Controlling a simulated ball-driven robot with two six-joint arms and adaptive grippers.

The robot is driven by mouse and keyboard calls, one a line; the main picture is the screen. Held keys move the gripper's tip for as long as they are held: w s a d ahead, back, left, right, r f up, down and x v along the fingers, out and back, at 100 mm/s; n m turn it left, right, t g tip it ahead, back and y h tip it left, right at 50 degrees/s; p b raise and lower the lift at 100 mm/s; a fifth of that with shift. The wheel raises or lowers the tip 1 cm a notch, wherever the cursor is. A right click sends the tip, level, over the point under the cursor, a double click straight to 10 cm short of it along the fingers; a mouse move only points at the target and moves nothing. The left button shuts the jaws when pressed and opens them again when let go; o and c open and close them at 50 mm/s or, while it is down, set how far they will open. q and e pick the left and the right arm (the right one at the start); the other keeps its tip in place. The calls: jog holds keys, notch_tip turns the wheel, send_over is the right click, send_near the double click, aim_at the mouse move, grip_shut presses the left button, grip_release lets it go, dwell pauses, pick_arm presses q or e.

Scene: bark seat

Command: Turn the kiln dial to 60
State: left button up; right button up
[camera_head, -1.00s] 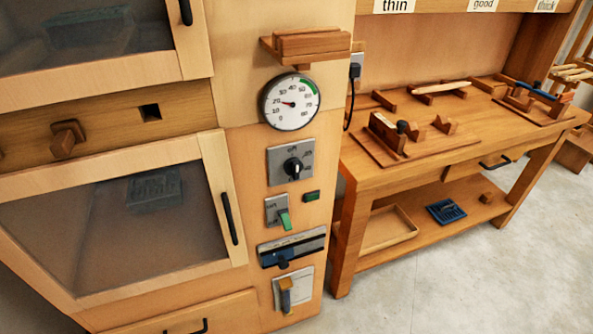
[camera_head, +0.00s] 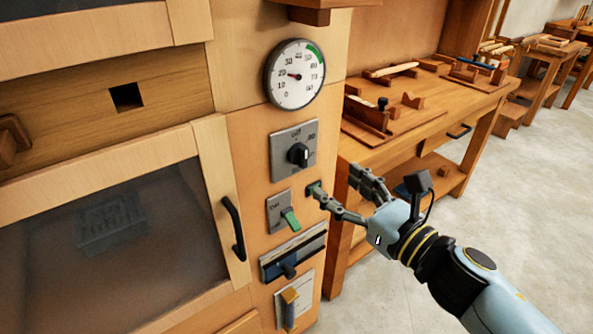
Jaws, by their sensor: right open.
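The kiln dial is a black knob (camera_head: 298,154) on a square grey plate (camera_head: 281,147) on the wooden kiln front. Its markings are partly legible, with an 80 at the right; its exact setting is too small to read. Above it, a round white gauge (camera_head: 295,75) has its red needle a little above 20. My right gripper (camera_head: 343,196) is open and empty, to the lower right of the dial and apart from it. My left gripper is out of view.
The kiln door handle (camera_head: 234,229) stands out at the left. A workbench (camera_head: 440,110) with wooden parts stands at the right. The floor is clear.

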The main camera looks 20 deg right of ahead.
aim_at(306, 158)
jog(key=x, duration=0.3)
jog(key=p+x, duration=0.1)
jog(key=x, duration=0.5)
jog(key=shift+w+d+p, duration=0.2)
jog(key=shift+w+p, duration=0.1)
jog(key=shift+w+a, duration=0.2)
jog(key=shift+w, duration=0.2)
jog(key=shift+c, duration=1.4)
jog(key=c, duration=0.9)
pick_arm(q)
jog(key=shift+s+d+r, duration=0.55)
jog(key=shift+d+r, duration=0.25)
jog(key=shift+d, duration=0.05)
pick_arm(e)
jog(key=shift+o, duration=0.2)
